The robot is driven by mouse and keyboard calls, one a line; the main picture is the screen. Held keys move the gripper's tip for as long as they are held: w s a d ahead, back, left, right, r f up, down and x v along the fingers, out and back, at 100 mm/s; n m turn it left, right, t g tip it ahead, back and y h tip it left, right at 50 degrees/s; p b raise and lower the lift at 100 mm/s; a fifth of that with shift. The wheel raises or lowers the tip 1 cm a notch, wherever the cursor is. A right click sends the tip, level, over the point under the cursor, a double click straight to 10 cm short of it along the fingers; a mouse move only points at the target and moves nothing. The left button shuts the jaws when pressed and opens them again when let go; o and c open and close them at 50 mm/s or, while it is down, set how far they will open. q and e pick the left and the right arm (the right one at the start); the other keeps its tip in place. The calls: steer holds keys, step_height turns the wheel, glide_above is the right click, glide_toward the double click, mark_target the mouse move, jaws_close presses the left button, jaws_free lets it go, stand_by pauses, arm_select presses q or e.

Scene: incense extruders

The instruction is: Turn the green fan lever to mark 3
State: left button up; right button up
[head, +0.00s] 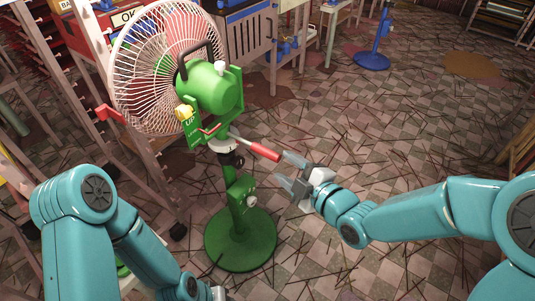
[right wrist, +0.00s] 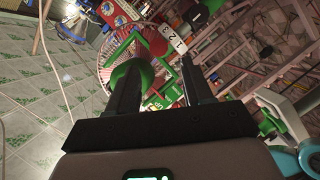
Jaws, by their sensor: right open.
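The green fan (head: 207,88) stands on a round green base (head: 240,240), with a white wire cage on its left. Its lever is a grey rod with a red grip (head: 262,150), sticking out toward the lower right. My right gripper (head: 288,172) is open and empty, its fingertips just right of and below the red grip, apart from it as far as I can tell. In the right wrist view, a white plate (right wrist: 172,46) with marks 1, 2 and 3 shows between the two dark fingers. Which mark the lever points to cannot be told. My left gripper's fingers are out of view.
A pale slatted rack stands close at the left, beside the fan cage. A blue stand (head: 372,60) and a grey cabinet (head: 247,42) are at the back. The checkered floor (head: 400,130) right of the fan is open, strewn with thin sticks.

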mark_target(273, 158)
steer(key=b+x, duration=0.1)
steer(key=x, duration=0.7)
steer(key=shift+w+a+f, duration=0.1)
steer(key=shift+w+a, duration=0.15)
steer(key=shift+w, duration=0.05)
jaws_close()
